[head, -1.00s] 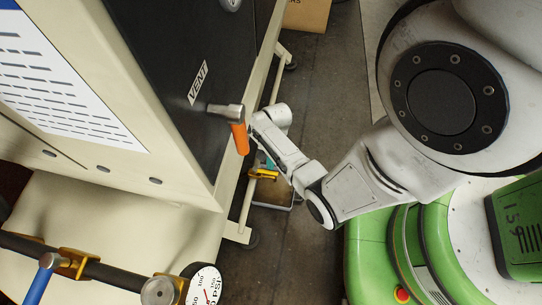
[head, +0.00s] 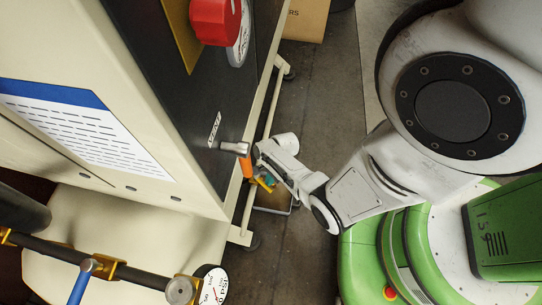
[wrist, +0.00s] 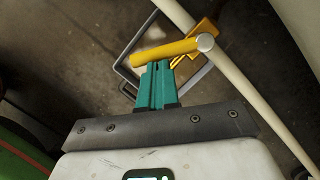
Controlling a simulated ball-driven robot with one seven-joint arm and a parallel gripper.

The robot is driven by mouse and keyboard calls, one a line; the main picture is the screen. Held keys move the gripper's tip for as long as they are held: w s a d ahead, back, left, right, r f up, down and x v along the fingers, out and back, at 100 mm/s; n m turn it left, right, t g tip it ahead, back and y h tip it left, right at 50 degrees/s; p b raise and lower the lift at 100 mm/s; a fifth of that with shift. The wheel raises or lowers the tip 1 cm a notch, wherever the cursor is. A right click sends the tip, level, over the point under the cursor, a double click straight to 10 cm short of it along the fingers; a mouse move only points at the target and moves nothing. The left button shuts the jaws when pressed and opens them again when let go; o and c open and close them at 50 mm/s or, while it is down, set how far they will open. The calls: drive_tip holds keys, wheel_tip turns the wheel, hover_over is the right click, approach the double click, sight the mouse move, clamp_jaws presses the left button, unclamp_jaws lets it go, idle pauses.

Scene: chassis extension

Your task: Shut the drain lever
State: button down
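A yellow lever (wrist: 165,52) with a round silver end cap crosses the upper middle of the wrist view, beside a yellow bracket. I take it for the drain lever, but no label for it shows. It is a small yellow piece (head: 265,184) in the head view, low by the cabinet's edge. My gripper (wrist: 157,66) has teal fingers, which look closed together. Their tips are at the lever's near edge, toward its left end; whether they touch it is unclear. In the head view my gripper (head: 270,178) is mostly hidden behind my wrist.
A red knob (head: 214,20) is higher on the cabinet (head: 165,90). A pale rail (wrist: 240,85) runs beside the yellow lever. A blue handle (head: 79,288) and pressure gauge (head: 213,287) are lower left.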

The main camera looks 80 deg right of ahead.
sight(265, 187)
drive_tip(key=m+p, duration=0.1)
drive_tip(key=a+m+p, duration=0.1)
drive_tip(key=m, duration=0.1)
drive_tip(key=w+a+m+h+p, duration=0.1)
drive_tip(key=shift+a+r+m+t, duration=0.1)
drive_tip(key=shift+m+t, duration=0.3)
drive_tip(key=shift+w+a, duration=0.15)
drive_tip(key=shift+w+a+p, duration=0.1)
drive_tip(key=shift+a+p, duration=0.05)
drive_tip(key=shift+p, duration=0.2)
drive_tip(key=shift+w, duration=0.1)
